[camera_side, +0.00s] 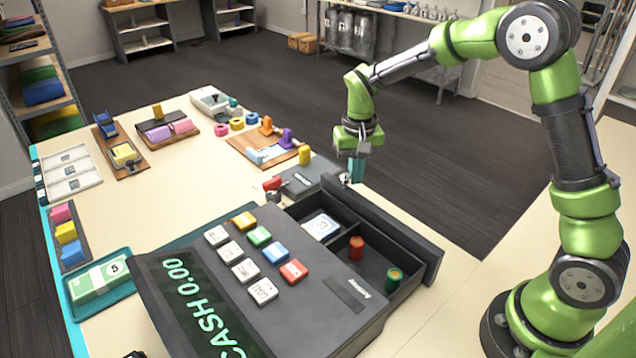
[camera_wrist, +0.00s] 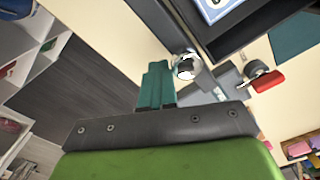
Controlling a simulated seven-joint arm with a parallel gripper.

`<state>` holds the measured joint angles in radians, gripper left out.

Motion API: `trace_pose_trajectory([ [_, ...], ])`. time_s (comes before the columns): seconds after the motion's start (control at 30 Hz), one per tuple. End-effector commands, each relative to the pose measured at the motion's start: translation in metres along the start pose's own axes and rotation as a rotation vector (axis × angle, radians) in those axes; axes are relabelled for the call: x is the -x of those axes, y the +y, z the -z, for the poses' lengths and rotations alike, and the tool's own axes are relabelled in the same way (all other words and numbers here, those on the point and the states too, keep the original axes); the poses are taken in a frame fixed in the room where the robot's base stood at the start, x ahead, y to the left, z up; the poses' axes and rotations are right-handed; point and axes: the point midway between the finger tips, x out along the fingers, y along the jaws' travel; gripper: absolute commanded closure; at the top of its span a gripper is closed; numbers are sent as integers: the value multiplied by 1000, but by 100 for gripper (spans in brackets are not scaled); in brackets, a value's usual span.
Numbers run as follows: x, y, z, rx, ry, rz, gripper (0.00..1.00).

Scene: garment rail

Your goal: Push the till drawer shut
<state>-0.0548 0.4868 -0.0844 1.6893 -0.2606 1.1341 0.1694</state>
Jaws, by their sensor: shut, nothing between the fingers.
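The till (camera_side: 275,262) is a dark grey cash register with coloured keys and a green "CASH 0.00" display. Its drawer (camera_side: 385,233) stands open on the right side, its front panel apart from the till body. Inside the drawer lie a white-and-blue card (camera_side: 321,226), a red roll (camera_side: 356,246) and a green roll (camera_side: 393,278). My gripper (camera_side: 357,168) has teal fingers and hangs above the table edge, beyond the drawer's far end. In the wrist view the fingers (camera_wrist: 156,84) are together and empty, and part of the drawer (camera_wrist: 228,28) shows at the top.
A small grey device (camera_side: 305,180) with a red-handled part (camera_side: 272,184) stands close to the gripper and the till. A wooden board (camera_side: 268,150) with coloured pieces lies farther back. The dark floor right of the table edge is clear.

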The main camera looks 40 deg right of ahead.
Motion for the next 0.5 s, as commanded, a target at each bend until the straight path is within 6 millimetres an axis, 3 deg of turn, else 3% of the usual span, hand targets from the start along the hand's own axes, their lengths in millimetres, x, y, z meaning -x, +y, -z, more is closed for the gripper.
trace_pose_trajectory([
  [0.5,0,-33,-20,4,-2,2,100],
])
